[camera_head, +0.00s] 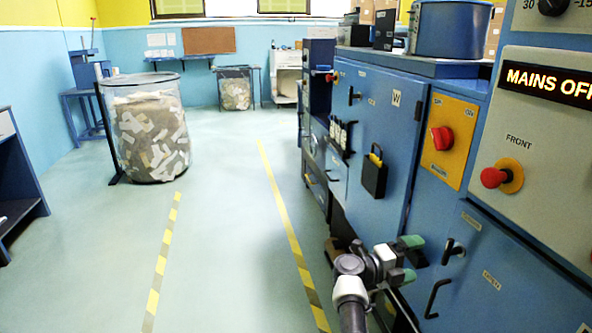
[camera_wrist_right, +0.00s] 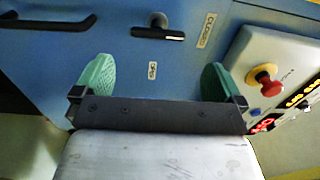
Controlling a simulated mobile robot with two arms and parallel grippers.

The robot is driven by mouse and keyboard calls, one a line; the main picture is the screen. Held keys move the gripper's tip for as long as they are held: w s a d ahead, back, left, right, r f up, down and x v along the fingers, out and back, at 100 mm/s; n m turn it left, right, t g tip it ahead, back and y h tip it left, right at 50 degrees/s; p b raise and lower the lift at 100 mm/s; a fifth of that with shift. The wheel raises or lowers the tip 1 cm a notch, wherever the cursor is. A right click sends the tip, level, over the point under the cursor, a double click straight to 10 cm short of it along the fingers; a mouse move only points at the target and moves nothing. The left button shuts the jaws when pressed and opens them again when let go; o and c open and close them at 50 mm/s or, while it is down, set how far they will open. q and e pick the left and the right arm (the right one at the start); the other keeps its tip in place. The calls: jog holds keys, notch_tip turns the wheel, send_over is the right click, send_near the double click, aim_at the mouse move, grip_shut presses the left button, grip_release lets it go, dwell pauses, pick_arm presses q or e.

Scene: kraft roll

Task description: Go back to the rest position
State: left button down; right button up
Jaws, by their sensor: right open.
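My right gripper (camera_head: 412,260) reaches in from the bottom of the head view, in front of the blue machine cabinet (camera_head: 480,262). Its two green fingers are apart with nothing between them. In the right wrist view the gripper (camera_wrist_right: 158,82) is open too, facing the blue panel (camera_wrist_right: 120,55). A black T-shaped handle (camera_wrist_right: 158,30) on that panel lies beyond the fingers. I cannot tell the exact gap between the fingers and the panel. My left gripper is not in view.
Dark pull handles (camera_head: 436,298) and red knobs (camera_head: 494,177) stick out from the cabinets on the right. A clear bin of scraps (camera_head: 150,135) stands at the left. The floor (camera_head: 225,230) between the yellow-black stripes is clear.

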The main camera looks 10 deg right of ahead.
jog(key=s+a+f+n+t+y, duration=0.45)
jog(key=a+n+t+y, duration=0.4)
jog(key=n, duration=0.75)
jog(key=s+a+f+n+t+y, duration=0.3)
jog(key=s+a+n+t+y, duration=0.25)
jog(key=n+y, duration=0.8)
jog(key=s+a+f+n+g+h, duration=0.15)
jog(key=s+n+g, duration=0.35)
jog(key=s, duration=0.8)
jog(key=s+f+n+g+h, duration=0.25)
jog(key=s+g, duration=0.45)
jog(key=s, duration=0.6)
notch_tip(320, 180, down, 29)
jog(key=s+g, duration=0.1)
jog(key=s, duration=0.1)
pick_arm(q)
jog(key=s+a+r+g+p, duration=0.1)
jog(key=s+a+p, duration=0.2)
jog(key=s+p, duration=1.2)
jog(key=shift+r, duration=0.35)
pick_arm(e)
jog(key=s+d+r+g, duration=0.1)
jog(key=s+d+r, duration=0.1)
jog(key=s, duration=1.3)
jog(key=shift+d+g, duration=0.2)
jog(key=shift+g, duration=0.1)
